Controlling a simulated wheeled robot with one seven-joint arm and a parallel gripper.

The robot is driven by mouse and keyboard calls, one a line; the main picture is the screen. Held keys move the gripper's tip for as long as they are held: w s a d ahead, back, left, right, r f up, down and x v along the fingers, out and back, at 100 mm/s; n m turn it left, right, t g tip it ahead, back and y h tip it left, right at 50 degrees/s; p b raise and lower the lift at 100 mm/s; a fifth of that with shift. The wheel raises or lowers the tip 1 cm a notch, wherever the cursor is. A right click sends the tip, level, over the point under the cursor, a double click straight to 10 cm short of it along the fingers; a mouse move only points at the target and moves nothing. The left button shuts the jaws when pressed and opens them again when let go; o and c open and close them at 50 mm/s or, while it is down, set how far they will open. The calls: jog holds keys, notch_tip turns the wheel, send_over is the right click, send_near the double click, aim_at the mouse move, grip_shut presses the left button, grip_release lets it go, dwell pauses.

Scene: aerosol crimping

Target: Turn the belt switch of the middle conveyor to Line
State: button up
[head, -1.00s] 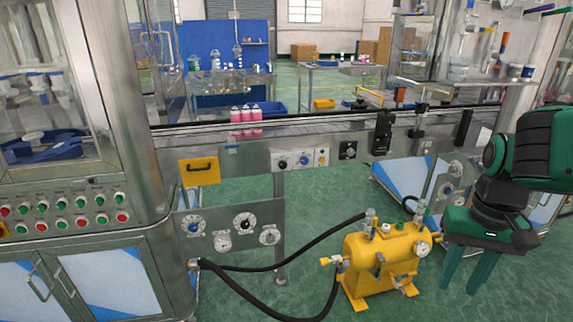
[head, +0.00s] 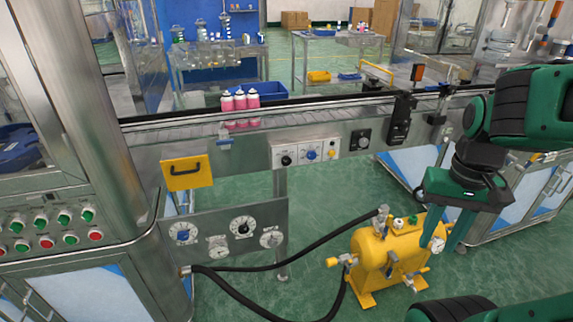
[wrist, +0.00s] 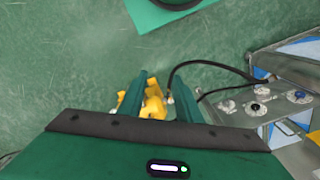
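The middle conveyor (head: 180,139) runs across the head view. Its front carries a white control box with a black knob (head: 287,160), a blue knob (head: 311,154) and small yellow buttons (head: 333,154). A separate dark plate with a round knob (head: 363,140) is to their right. The labels are too small to read, so I cannot tell which is the belt switch or how it is set. My gripper (head: 442,234) points down at the right, well away from these knobs. Its green fingers are apart and empty, also in the wrist view (wrist: 158,98).
A yellow tank (head: 370,262) with black hoses (head: 240,292) stands on the floor below my gripper. Pink cans (head: 239,101) stand on the belt. A yellow handled plate (head: 187,173) and a lower dial panel (head: 265,212) are at left. A black device (head: 399,122) hangs on the conveyor front.

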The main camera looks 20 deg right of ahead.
jog(key=o, duration=0.4)
jog(key=w+d+f+n+t+h, duration=0.2)
jog(key=w+f+n+t, duration=0.15)
jog(key=w, duration=0.85)
jog(key=n+t+y, duration=0.2)
jog(key=n+t, duration=0.1)
jog(key=t, duration=1.2)
send_near(287, 162)
jog(key=w, duration=0.8)
jog(key=shift+w+r, duration=0.1)
jog(key=shift+w, duration=0.15)
